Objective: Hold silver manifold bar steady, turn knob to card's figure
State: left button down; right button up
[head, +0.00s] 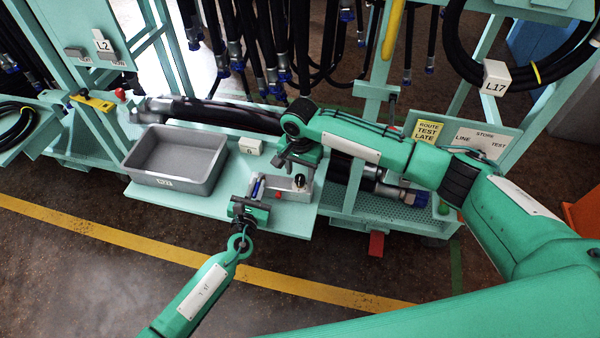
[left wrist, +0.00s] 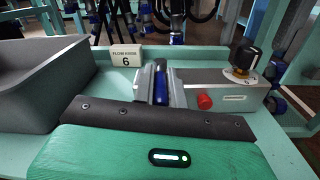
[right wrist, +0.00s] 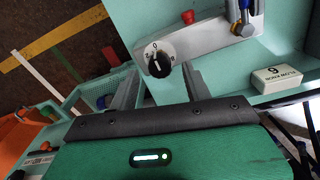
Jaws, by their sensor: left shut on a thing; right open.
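The silver manifold bar (head: 278,190) lies on the green shelf; it also shows in the left wrist view (left wrist: 208,78). My left gripper (head: 252,202) is shut on its end beside a blue fitting (left wrist: 160,88). The black knob (right wrist: 160,63) stands on the bar's other end over a white dial, its white mark seemingly near the 0; it shows in the left wrist view (left wrist: 246,58). The card (left wrist: 126,55) reads "FLOW KNOB 6". My right gripper (right wrist: 160,80) is open and empty, fingers apart, with the knob between them in the picture; contact is not visible.
A grey bin (head: 176,160) stands left of the bar on the shelf. A red button (left wrist: 205,102) sits on the bar's side. Hoses (head: 265,50) hang behind. A yellow floor line (head: 120,238) runs in front of the open floor.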

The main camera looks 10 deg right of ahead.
jog(key=shift+f, duration=0.75)
jog(key=c, duration=1)
